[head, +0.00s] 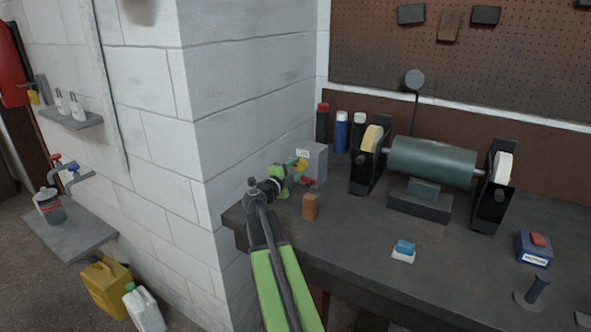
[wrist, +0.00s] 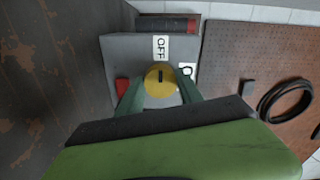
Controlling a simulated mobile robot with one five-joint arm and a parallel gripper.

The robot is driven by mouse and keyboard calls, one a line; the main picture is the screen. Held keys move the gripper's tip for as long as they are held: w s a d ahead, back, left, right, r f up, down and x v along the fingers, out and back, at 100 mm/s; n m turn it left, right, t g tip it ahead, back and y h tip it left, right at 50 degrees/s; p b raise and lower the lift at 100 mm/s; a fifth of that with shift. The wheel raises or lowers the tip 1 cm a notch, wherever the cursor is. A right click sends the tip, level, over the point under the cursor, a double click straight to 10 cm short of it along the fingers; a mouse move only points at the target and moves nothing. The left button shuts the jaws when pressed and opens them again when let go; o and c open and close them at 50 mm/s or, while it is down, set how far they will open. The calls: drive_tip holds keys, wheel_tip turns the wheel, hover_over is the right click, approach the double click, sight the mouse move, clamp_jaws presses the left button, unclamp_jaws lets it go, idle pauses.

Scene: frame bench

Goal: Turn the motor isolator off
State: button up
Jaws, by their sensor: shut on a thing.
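The motor isolator is a grey box (head: 316,157) at the back left of the bench, and it fills the upper middle of the wrist view (wrist: 118,55). On its face is a yellow round knob (wrist: 160,90) with a short dark mark. The mark points toward the label reading OFF (wrist: 160,47). A second label (wrist: 187,71), partly hidden, sits to the right. A red part (wrist: 122,88) shows at the left of the face. My gripper (wrist: 158,100) is shut on the knob, its green fingers on either side. It also shows in the head view (head: 297,167).
A brown block (head: 310,206) stands on the bench close to my arm. Several bottles (head: 341,131) stand behind the box. A bench grinder (head: 430,162) is to the right. A white wall corner (head: 200,110) rises just left. The bench's front middle is mostly clear.

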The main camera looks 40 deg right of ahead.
idle(0.3)
drive_tip(key=o, duration=1.4)
drive_tip(key=shift+c, duration=0.2)
drive_tip(key=v, duration=1.7)
drive_tip(key=shift+a, duration=0.25)
drive_tip(key=shift+f, duration=0.15)
